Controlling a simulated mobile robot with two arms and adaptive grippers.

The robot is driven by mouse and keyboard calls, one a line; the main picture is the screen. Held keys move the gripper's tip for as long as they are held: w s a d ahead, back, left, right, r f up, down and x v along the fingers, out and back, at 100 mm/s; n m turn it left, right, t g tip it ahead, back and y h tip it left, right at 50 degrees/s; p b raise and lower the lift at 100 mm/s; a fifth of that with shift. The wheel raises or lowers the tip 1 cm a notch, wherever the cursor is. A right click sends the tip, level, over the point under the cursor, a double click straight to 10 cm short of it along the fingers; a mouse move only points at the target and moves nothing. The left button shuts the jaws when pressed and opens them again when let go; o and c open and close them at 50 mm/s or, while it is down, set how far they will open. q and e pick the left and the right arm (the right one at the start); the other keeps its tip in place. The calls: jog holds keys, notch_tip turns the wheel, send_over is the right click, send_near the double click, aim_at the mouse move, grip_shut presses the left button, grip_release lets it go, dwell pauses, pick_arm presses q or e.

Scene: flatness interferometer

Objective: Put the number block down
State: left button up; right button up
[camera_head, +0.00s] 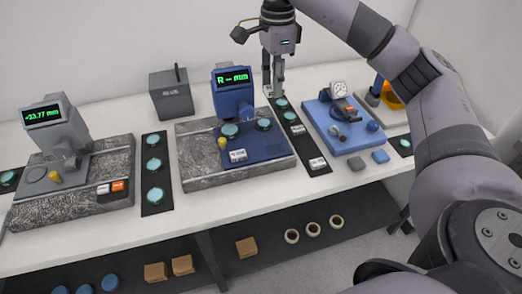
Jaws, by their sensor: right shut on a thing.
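My right gripper (273,91) points straight down from the upper middle of the head view. Its fingers are over the far end of a black strip (274,101), just right of the blue gauge with the green display (233,92). It is shut on a small pale block, presumably the number block (270,94), which is mostly hidden between the fingertips. I cannot tell whether the block touches the strip. Similar white labelled blocks lie on the blue gauge's base (238,155) and on the strip's near end (317,163). My left gripper is not in view.
A blue fixture (339,124) with a dial stands to the right, a dark grey box (171,94) to the left. Another gauge (55,135) is at far left. Bare white table (225,190) shows along the front.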

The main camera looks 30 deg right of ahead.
notch_tip(320, 180, down, 8)
jog(key=d, duration=0.2)
jog(key=p, duration=0.2)
send_over(275, 149)
notch_tip(275, 149, down, 7)
jog(key=shift+f, duration=0.2)
notch_tip(275, 149, down, 3)
jog(key=shift+s+f, duration=0.1)
jog(key=shift+f, duration=0.65)
jog(key=o, duration=0.9)
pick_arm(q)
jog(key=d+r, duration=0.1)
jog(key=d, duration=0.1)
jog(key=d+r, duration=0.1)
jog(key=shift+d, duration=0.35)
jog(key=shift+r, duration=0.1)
